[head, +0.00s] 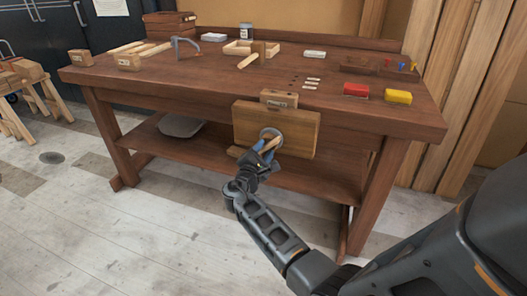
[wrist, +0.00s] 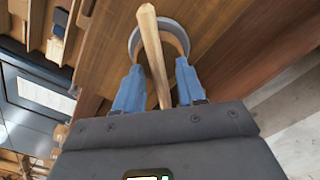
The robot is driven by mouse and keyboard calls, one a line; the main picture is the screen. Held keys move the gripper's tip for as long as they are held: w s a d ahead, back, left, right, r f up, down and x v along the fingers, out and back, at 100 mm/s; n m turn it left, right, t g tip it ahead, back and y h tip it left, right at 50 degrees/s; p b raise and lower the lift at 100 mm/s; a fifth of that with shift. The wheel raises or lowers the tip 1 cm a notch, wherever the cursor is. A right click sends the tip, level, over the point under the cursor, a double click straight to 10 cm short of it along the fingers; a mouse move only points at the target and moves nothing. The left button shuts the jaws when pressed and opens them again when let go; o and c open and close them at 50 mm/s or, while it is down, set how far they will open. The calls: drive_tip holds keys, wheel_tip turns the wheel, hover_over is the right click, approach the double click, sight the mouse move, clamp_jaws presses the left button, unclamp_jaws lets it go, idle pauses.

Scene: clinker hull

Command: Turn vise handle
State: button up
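The vise is on the front of the workbench, with a thick wooden jaw (head: 302,130). Its wooden bar handle (head: 271,144) crosses a round grey metal hub (head: 267,133) on the jaw's front. My gripper (head: 264,146) is at the hub, its blue fingers at the handle. In the wrist view, the handle (wrist: 153,50) runs between the two fingers of my gripper (wrist: 160,80), with the grey hub ring (wrist: 180,37) behind. The fingers stand apart, one on each side of the handle. A narrow gap shows at the right finger; contact at the left is unclear.
A lower shelf (head: 310,176) and a bench leg (head: 362,200) are near my arm. The floor (head: 120,235) in front is clear.

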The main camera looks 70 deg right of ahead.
drive_tip(key=shift+c, duration=0.2)
clamp_jaws()
drive_tip(key=shift+f+b, duration=0.15)
drive_tip(key=shift+b, duration=0.3)
drive_tip(key=shift+m+b, duration=0.3)
drive_tip(key=shift+m, duration=0.1)
drive_tip(key=m+b, duration=0.5)
drive_tip(key=b, duration=0.1)
drive_tip(key=shift+b, duration=0.3)
drive_tip(key=m+b, duration=0.2)
drive_tip(key=shift+m, duration=0.4)
drive_tip(key=shift+r+b, duration=0.25)
drive_tip(key=shift+b, duration=0.1)
